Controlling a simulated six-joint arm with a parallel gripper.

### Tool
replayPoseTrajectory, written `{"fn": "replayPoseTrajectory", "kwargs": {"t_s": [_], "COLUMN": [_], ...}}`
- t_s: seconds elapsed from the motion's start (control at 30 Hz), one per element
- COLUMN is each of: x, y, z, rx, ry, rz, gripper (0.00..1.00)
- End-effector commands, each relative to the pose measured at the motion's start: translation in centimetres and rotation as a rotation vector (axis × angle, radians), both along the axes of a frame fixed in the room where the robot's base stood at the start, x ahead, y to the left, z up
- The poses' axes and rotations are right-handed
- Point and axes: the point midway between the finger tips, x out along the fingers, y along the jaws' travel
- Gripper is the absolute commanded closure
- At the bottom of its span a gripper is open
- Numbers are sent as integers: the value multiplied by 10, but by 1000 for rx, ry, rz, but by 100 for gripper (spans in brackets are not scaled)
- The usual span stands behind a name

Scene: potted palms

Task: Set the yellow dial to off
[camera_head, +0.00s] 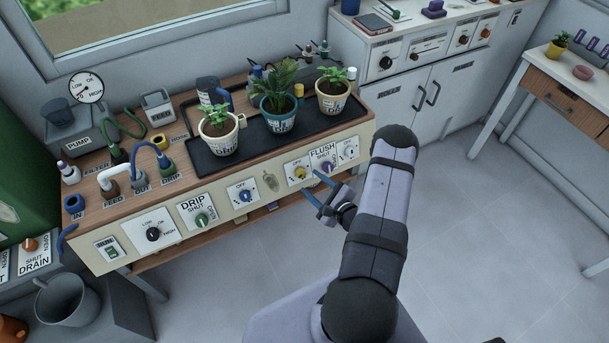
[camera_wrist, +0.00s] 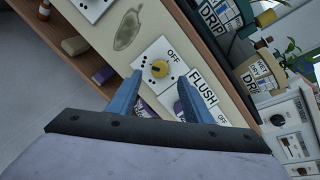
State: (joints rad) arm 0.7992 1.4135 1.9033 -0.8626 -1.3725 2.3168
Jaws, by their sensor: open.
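The yellow dial (camera_head: 300,172) sits on a white plate on the front panel of the plant bench, left of the FLUSH label. In the wrist view the yellow dial (camera_wrist: 160,69) shows between my fingertips, with OFF printed at one edge of its plate and several black dots at other edges. My gripper (camera_head: 325,194) is in front of the panel, just below and right of the dial. In the wrist view my gripper (camera_wrist: 158,82) has its two blue fingers apart, one on each side of the dial in the picture. I cannot tell whether they touch it.
A purple knob (camera_head: 327,167) is close on the right and a blue knob (camera_head: 245,195) on the left. A green knob (camera_head: 202,219) is further left. Potted plants stand in a black tray (camera_head: 205,160) above. The floor before the bench is clear.

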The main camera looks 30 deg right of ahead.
Motion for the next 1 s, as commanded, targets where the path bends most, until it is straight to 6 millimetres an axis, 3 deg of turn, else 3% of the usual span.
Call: {"fn": "replayPoseTrajectory", "kwargs": {"t_s": [0.4,0.83,0.87,1.0], "x": [47,55,55,55], "y": [5,6,6,6], "z": [-14,-17,-17,-17], "rx": [-1,0,0,-1], "ry": [0,0,0,0], "rz": [2,0,0,0], "gripper": [54,54,56,90]}}
